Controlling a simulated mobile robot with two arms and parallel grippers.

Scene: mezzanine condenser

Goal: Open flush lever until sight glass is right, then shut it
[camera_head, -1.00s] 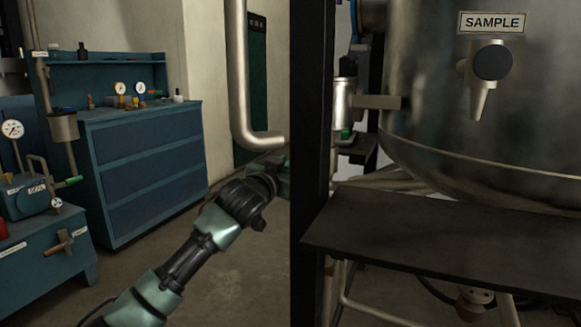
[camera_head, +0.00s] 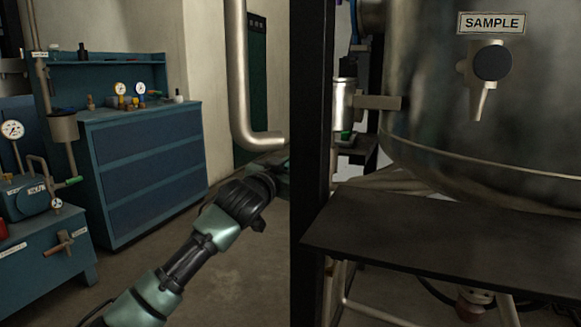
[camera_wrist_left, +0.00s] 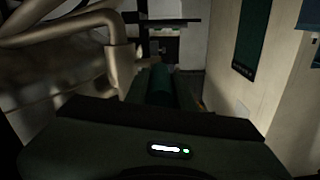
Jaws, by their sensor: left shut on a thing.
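My left arm reaches in from the lower left of the head view, and its gripper end (camera_head: 283,174) goes out of sight at the black post. In the left wrist view my left gripper (camera_wrist_left: 160,106) is shut on a dark green handle (camera_wrist_left: 162,84), which looks like the flush lever. The fingertips are hard to make out in the dark. In the head view a metal cylinder fitting (camera_head: 343,98) stands just right of the post, with a small green part (camera_head: 345,135) below it. I cannot make out a sight glass or its contents. My right gripper is not in view.
The black post (camera_head: 312,120) stands close to my left wrist. A dark shelf (camera_head: 440,240) juts out below the large metal vessel (camera_head: 470,120) with its SAMPLE sign (camera_head: 493,22). A pipe (camera_head: 240,80) hangs left of the post. A blue cabinet (camera_head: 148,165) stands further left.

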